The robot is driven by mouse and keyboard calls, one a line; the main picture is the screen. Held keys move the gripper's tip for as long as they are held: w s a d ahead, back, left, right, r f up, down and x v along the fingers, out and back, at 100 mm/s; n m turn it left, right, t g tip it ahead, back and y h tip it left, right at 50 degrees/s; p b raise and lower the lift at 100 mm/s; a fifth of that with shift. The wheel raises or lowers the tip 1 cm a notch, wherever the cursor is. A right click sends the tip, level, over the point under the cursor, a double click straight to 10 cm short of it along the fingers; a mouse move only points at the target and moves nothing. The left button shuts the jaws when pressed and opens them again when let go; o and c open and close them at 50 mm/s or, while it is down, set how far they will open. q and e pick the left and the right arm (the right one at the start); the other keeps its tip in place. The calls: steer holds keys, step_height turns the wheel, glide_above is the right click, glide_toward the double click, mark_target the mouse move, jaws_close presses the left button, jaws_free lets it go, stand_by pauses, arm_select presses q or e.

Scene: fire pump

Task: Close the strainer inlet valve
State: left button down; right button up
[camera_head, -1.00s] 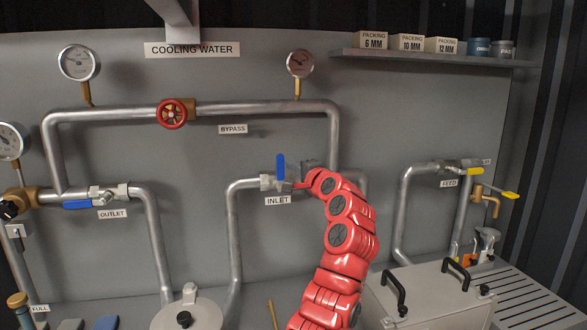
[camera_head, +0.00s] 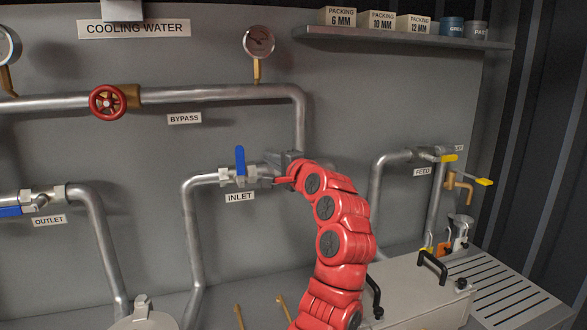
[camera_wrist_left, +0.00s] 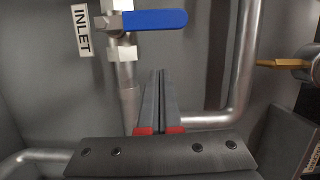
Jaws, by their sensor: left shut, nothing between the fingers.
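The strainer inlet valve (camera_head: 238,176) sits on the horizontal pipe above the INLET label (camera_head: 239,197). Its blue lever (camera_head: 240,160) stands upright, crosswise to the pipe. In the left wrist view the lever (camera_wrist_left: 155,19) points right from the valve, across the pipe (camera_wrist_left: 130,105). My left gripper (camera_head: 272,168) is just right of the valve in the head view. Its closed, empty fingers (camera_wrist_left: 158,75) point towards the valve side, apart from the lever. My red left arm hides the pipe beyond. My right gripper is not in view.
The red bypass wheel (camera_head: 108,102) is on the upper pipe. The outlet valve (camera_head: 40,198) has a blue lever lying along its pipe. The feed valve (camera_head: 432,155) is at right. A grey box (camera_head: 420,290) with black handles stands below my arm, and a shelf (camera_head: 400,38) above right.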

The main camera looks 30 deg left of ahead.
arm_select(q)
steer(key=b+v, duration=0.2)
steer(key=v, duration=0.7)
steer(key=shift+s+d, duration=0.3)
steer(key=shift+f, duration=0.1)
